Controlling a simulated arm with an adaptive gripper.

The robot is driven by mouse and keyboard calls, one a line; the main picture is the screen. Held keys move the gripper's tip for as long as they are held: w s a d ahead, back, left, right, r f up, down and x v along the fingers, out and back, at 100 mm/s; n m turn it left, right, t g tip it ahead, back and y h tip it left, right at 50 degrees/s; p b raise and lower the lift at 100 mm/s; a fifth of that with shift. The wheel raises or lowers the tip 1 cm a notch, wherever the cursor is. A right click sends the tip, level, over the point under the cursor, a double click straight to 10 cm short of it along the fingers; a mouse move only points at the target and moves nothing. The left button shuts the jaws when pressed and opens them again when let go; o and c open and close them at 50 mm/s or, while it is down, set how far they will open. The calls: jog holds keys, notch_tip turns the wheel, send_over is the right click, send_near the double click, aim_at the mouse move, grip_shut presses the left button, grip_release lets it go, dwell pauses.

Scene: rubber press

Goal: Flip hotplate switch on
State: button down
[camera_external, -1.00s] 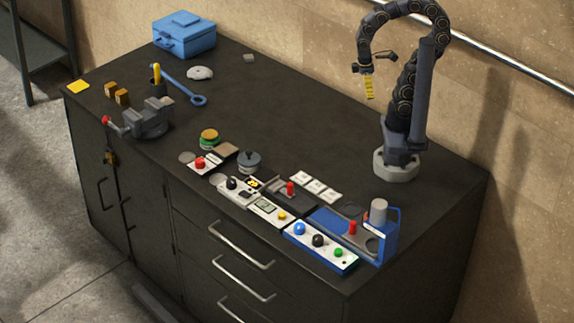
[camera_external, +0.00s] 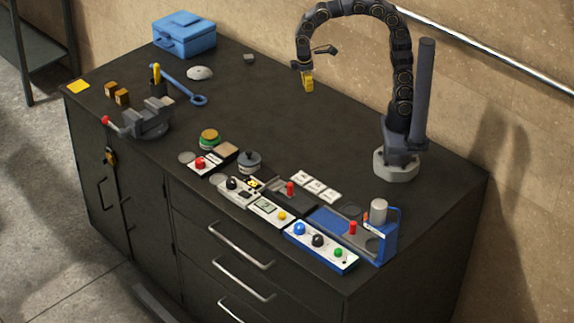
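My gripper (camera_external: 307,82), with yellow fingers, hangs in the air above the back middle of the dark bench, well apart from the controls. Its fingers are too small to tell open from shut. Along the bench's front right is a row of control units: a pale panel with a black knob (camera_external: 232,184), a pale panel with a small display and yellow button (camera_external: 268,210), and a blue-edged panel with blue, black and green knobs (camera_external: 318,242). I cannot tell which part is the hotplate switch or how it is set.
A blue press-like unit with a red handle (camera_external: 353,228) stands at the right. A red-handled lever (camera_external: 290,189), a dark lidded pot (camera_external: 249,160) and a red button (camera_external: 200,163) are near the row. A vise (camera_external: 146,121) and blue toolbox (camera_external: 184,36) are left. The bench middle is clear.

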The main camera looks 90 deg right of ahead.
jog(key=w+a+f+n, duration=0.1)
jog(key=w+a+f, duration=0.1)
jog(key=w, duration=0.4)
jog(key=w+a+f+n, duration=0.2)
jog(key=w+a+f, duration=0.1)
jog(key=w, duration=0.4)
jog(key=n+y, duration=0.1)
jog(key=n, duration=0.3)
send_over(246, 195)
jog(key=w+d, duration=0.2)
notch_tip(246, 195, down, 10)
jog(key=shift+s+a+f, duration=0.1)
jog(key=shift+a, duration=0.05)
jog(key=f, duration=0.4)
jog(key=s+a+f, duration=0.1)
jog(key=f, duration=0.9)
jog(key=shift+s+a, duration=0.25)
